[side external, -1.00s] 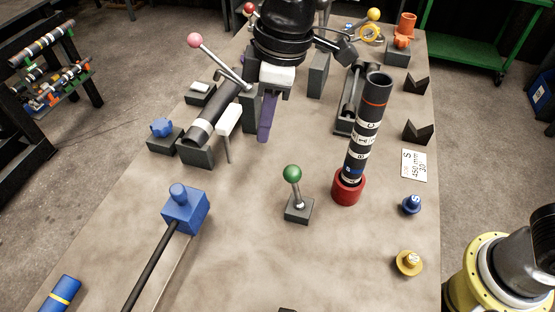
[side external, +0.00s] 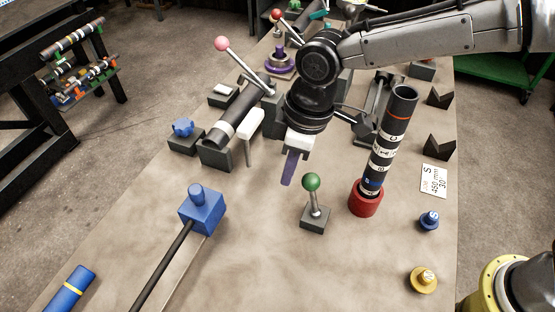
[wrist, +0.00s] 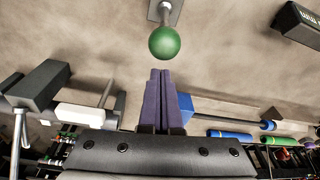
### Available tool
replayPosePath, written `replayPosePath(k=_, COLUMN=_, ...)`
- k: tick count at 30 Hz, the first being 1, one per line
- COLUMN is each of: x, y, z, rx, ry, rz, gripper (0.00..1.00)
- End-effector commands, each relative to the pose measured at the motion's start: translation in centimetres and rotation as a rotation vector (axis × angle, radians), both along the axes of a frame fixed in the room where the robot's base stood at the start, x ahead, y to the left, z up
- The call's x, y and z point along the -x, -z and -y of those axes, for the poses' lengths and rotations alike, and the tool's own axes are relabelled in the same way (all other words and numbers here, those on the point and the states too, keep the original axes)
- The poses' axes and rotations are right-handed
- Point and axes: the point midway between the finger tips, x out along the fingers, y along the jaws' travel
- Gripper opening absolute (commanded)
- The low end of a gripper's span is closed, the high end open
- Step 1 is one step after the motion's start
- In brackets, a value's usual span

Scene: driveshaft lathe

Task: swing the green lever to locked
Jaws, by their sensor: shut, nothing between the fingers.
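The green lever (side external: 313,193) stands on a small dark square base, its rod nearly upright with a green ball on top. In the wrist view the green ball (wrist: 165,42) is just beyond my fingertips, with a gap between. My gripper (side external: 287,182) has purple fingers pressed together and pointing down. It hangs a little behind and left of the lever in the side view, not touching it. The closed fingers also show in the wrist view (wrist: 160,74). No lock marking can be made out on the lever's base.
A dark banded tube stands in a red cup (side external: 366,198) right of the lever. A blue block (side external: 203,210) with a rod lies to the left. A pink-knobbed lever (side external: 222,44) and a white handle (side external: 250,125) are behind left. The table in front of the green lever is clear.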

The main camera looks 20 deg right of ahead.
Motion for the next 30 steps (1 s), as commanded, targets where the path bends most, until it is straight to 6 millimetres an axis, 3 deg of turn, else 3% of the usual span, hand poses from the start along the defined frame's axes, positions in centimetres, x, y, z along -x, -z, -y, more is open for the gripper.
replayPosePath(k=6, x=0.7, y=-0.2, z=1.0, rx=0.001, ry=0.000, rz=-0.001, gripper=0.00)
replayPosePath(k=30, x=1.3, y=-0.5, z=1.6, rx=-0.046, ry=0.000, rz=0.046, gripper=0.00)
